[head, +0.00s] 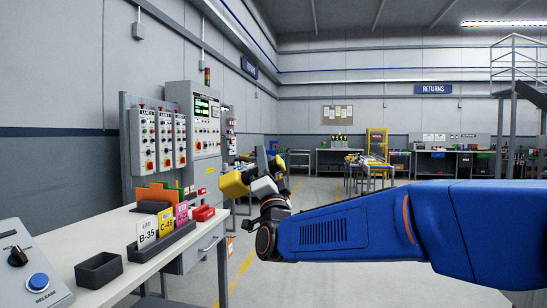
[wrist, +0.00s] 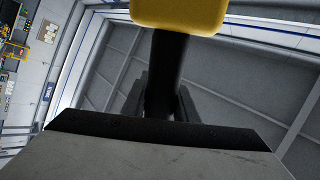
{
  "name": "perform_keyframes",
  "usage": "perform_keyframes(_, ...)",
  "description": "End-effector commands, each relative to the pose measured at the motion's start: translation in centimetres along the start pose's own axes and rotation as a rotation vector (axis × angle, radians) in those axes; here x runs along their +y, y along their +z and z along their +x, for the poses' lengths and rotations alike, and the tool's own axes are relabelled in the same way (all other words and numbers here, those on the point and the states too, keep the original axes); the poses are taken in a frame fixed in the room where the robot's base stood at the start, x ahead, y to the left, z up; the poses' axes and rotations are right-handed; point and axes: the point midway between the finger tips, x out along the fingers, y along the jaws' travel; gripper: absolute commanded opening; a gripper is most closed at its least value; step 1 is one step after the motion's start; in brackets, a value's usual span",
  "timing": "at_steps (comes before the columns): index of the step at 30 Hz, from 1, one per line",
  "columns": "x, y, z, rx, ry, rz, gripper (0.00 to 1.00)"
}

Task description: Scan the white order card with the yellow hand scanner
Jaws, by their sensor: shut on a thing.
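The yellow hand scanner (head: 235,184) is in my gripper (head: 264,178), held up in the air to the right of the bench and above its top. In the wrist view the fingers of my gripper stand on both sides of the scanner's black handle, and the yellow scanner head (wrist: 180,12) shows at the top edge. The white order card (head: 146,231), marked B-35, stands upright in a dark card holder (head: 163,245) on the bench. The scanner is apart from the card, farther back and to the right. Its front face is too small to make out.
A yellow card (head: 165,221) and a pink card (head: 181,213) stand behind the white one. A red item (head: 203,213), a dark empty bin (head: 98,271) and a box with a blue button (head: 38,282) are on the bench (head: 135,282). Control panels stand behind.

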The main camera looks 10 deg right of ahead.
Motion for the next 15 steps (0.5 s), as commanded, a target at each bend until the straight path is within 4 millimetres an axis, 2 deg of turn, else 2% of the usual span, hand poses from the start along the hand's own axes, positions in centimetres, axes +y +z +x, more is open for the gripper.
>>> perform_keyframes(15,0.0,5.1,0.0,-0.001,0.0,0.002,0.0)
